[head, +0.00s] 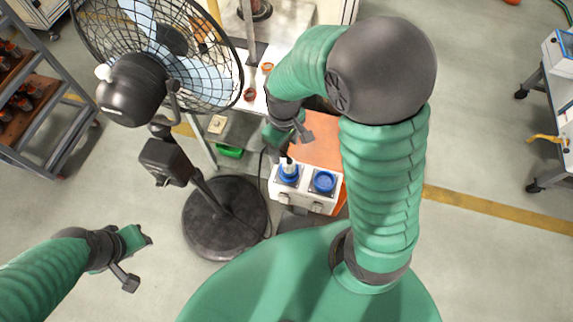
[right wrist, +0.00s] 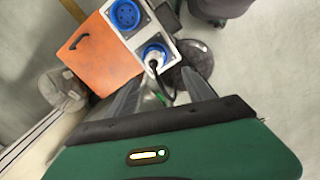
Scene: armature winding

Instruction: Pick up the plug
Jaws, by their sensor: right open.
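The plug (head: 289,169) is pale with a dark cable, and it sits in the left blue socket of a white socket box (head: 307,201). In the right wrist view the plug (right wrist: 153,64) shows between and beyond my finger tips, in the lower blue socket. My right gripper (head: 284,150) is open and empty, just above the plug, with its fingers (right wrist: 163,92) spread on either side of the cable. I cannot tell whether they touch the plug. My left gripper (head: 145,238) is at the lower left, away from the box; its jaws are unclear.
The second blue socket (head: 324,181) is empty. An orange panel (head: 318,140) lies beside the box. A pedestal fan (head: 135,88) with a round black base (head: 226,217) stands close on the left. A shelf rack (head: 45,90) is farther left.

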